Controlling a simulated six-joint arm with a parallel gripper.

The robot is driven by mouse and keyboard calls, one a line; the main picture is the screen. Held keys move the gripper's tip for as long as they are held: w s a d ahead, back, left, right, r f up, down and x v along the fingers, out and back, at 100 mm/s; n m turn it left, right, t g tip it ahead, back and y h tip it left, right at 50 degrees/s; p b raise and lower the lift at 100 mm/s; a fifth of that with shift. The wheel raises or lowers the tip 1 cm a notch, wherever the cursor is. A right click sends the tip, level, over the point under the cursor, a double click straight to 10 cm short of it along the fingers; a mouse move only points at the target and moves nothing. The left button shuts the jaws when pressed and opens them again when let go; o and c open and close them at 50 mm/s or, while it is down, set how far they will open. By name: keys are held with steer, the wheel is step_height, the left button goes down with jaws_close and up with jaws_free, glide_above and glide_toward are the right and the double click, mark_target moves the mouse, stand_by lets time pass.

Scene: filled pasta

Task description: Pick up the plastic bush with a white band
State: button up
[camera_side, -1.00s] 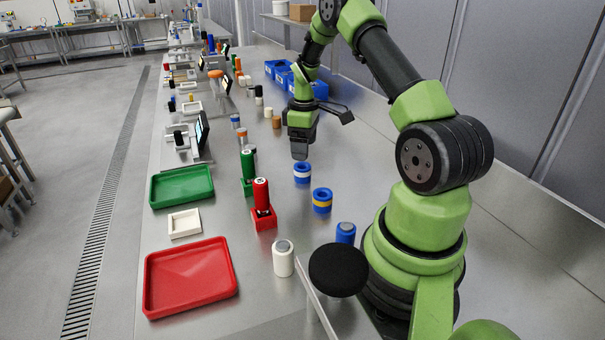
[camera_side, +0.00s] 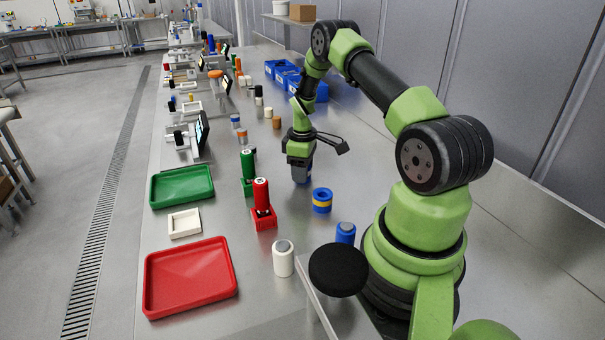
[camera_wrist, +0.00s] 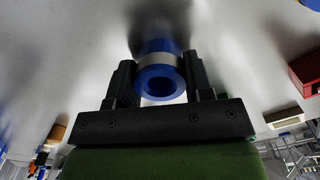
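The blue plastic bush with a white band (camera_wrist: 160,59) is between the two fingers of my gripper (camera_wrist: 160,75) in the wrist view, its open ring end facing the camera. The fingers flank it closely on both sides; I cannot tell whether they press on it. In the side view my gripper (camera_side: 300,172) is down at the table, hiding most of this bush; a little blue (camera_side: 309,170) shows beside the fingers. A blue bush with a yellow band (camera_side: 322,201) stands on the table, nearer the side camera.
A blue-and-grey cylinder (camera_side: 345,233) and a white cylinder (camera_side: 283,259) stand nearer the camera. A red holder (camera_side: 264,218) with a red cylinder stands left of my gripper. Red (camera_side: 160,309) and green (camera_side: 157,200) trays lie further left. Blue bins (camera_side: 284,72) are at the back.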

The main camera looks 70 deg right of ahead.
steer(key=c, duration=0.4)
step_height(320, 180, up, 10)
steer(key=a+r+m, duration=0.1)
steer(key=a+r, duration=0.3)
steer(key=a, duration=0.9)
steer(key=a+r+m, duration=0.1)
steer(key=a+r, duration=0.2)
steer(key=a, duration=1)
steer(key=d+f, duration=0.2)
steer(key=d, duration=0.6)
steer(key=d+f+n, duration=0.1)
steer(key=d+f, duration=0.1)
steer(key=d, duration=0.7)
steer(key=d+f+n, duration=0.1)
steer(key=d+f, duration=0.2)
steer(key=d, duration=0.6)
